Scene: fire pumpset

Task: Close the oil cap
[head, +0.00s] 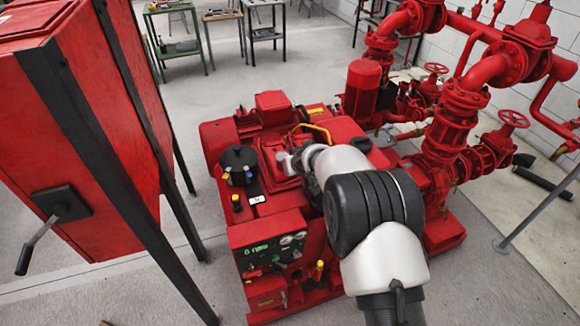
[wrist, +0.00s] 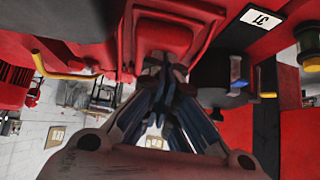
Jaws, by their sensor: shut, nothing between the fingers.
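My gripper (wrist: 163,64) is shut and empty. Its fingertips are at the near edge of a raised red square block (wrist: 166,38) on the red engine in the wrist view; I cannot tell whether they touch it. In the head view my gripper (head: 284,163) is over the middle of the red engine (head: 265,228), and my arm hides part of the engine. No part is clearly marked as the oil cap. A small yellow-topped black cap (head: 237,202) stands left of my gripper; a yellow-ringed knob (wrist: 312,60) shows at the right in the wrist view.
A black round housing (head: 239,161) stands left of my gripper. A bent yellow handle (head: 314,130) is just behind it. A red cabinet (head: 75,130) fills the left side, and red pipes and valves (head: 465,110) stand at the right. The floor between cabinet and engine is clear.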

